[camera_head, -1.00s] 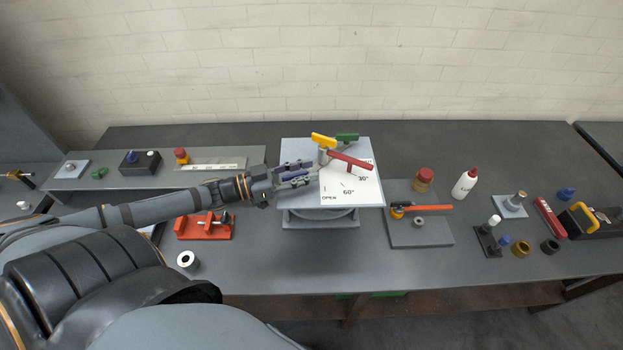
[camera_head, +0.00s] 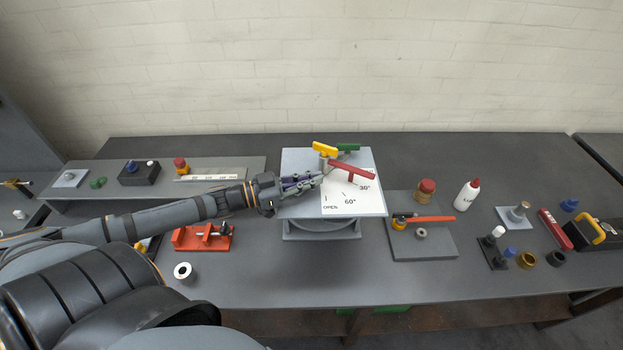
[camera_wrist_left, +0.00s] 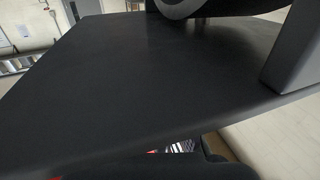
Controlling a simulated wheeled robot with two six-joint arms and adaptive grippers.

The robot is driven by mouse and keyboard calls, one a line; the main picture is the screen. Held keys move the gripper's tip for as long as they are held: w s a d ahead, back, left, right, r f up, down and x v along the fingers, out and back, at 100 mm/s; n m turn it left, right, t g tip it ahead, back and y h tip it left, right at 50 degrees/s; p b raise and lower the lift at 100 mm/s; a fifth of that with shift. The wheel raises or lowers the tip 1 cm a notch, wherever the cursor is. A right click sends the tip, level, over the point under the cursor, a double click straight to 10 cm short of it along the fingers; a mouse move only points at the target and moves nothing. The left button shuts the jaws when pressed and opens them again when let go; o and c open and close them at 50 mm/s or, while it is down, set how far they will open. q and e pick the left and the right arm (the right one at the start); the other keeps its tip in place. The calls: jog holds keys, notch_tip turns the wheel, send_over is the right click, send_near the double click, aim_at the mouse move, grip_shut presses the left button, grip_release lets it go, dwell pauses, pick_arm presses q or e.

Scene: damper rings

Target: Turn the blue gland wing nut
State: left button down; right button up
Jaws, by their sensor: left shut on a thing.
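A grey fixture with a white dial plate (camera_head: 345,203) stands at the middle of the bench in the head view. It carries a yellow handle (camera_head: 325,149), a green handle (camera_head: 348,147) and a red lever (camera_head: 351,171). My left gripper (camera_head: 316,179) reaches in from the left, over the left part of the fixture. Its fingers are shut on a small bluish part, which I take for the blue gland wing nut (camera_head: 297,181); the fingers mostly hide it. The left wrist view does not show the nut. My right gripper is not in view.
A red clamp (camera_head: 203,238) and a white ring (camera_head: 184,271) lie left of the fixture. A grey plate with an orange-handled tool (camera_head: 430,219) and a white bottle (camera_head: 467,195) lie right. The wrist view shows a dark flat surface (camera_wrist_left: 140,80) and a grey post (camera_wrist_left: 295,50).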

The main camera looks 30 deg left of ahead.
pick_arm(q)
jog(key=shift+f, duration=0.1)
jog(key=m+g+h+b, duration=0.1)
jog(key=b, duration=0.1)
jog(key=m+g+h+b, duration=0.1)
jog(key=g+b, duration=0.1)
jog(key=b, duration=0.1)
jog(key=s+m+g+h+b, duration=0.1)
jog(key=b, duration=0.1)
jog(key=shift+d+f+m+g+h, duration=0.3)
jog(key=shift+f+m+h, duration=0.05)
jog(key=shift+m+h, duration=0.05)
jog(key=shift+r+g+b, duration=0.3)
jog(key=shift+g+b, duration=0.1)
jog(key=shift+b, duration=0.05)
jog(key=shift+d+m, duration=0.1)
jog(key=shift+m, duration=0.2)
